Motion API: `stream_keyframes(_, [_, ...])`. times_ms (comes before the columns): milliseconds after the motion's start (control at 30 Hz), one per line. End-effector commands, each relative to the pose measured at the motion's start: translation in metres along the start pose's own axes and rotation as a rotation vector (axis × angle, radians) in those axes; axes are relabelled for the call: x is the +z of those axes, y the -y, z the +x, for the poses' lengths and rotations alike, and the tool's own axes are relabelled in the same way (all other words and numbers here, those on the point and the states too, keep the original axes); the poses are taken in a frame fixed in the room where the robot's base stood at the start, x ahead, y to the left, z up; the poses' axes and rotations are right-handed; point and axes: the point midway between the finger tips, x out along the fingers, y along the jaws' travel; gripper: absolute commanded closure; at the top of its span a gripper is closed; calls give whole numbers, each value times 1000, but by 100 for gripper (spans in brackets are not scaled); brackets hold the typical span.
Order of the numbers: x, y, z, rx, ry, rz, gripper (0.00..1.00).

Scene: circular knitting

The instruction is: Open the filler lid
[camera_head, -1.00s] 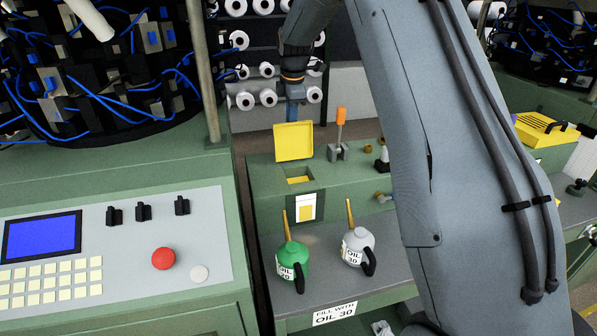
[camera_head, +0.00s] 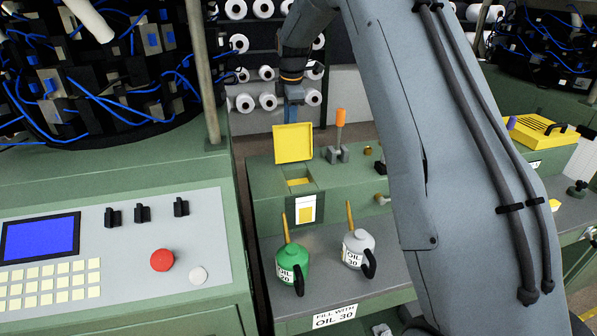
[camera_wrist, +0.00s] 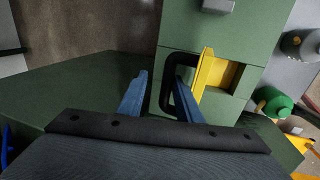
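The yellow filler lid (camera_head: 293,143) stands upright, raised behind the square opening (camera_head: 299,181) in the green housing. In the wrist view the lid (camera_wrist: 207,78) shows edge-on with its black loop handle (camera_wrist: 168,92). My gripper (camera_wrist: 158,82) is behind the lid. Its two blue fingers are apart. The handle's bar lies between them, with the right finger inside the loop; I see a gap beside the left finger. In the head view my gripper (camera_head: 291,113) is just above and behind the lid, its tips partly hidden by it.
A green oil can (camera_head: 291,265) and a grey one (camera_head: 357,247) stand on the shelf in front of the housing. An orange-handled lever (camera_head: 340,128) rises right of the lid. A control panel (camera_head: 120,240) is at the left.

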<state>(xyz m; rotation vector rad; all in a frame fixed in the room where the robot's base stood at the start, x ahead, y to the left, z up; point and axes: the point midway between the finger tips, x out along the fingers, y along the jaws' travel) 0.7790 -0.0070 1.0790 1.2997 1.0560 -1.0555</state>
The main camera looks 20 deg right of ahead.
Motion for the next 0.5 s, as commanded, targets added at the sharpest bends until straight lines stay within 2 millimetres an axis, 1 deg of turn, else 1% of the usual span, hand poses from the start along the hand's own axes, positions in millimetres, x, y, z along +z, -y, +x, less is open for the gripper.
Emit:
stream_keyframes(33, [0,5,11,-14,-1,0,67])
stream_keyframes(167, [0,6,7,-15,-1,0,67])
stream_keyframes(267, [0,6,-1,-15,-1,1,67])
stream_keyframes(500, [0,4,-27,-10,0,1,67])
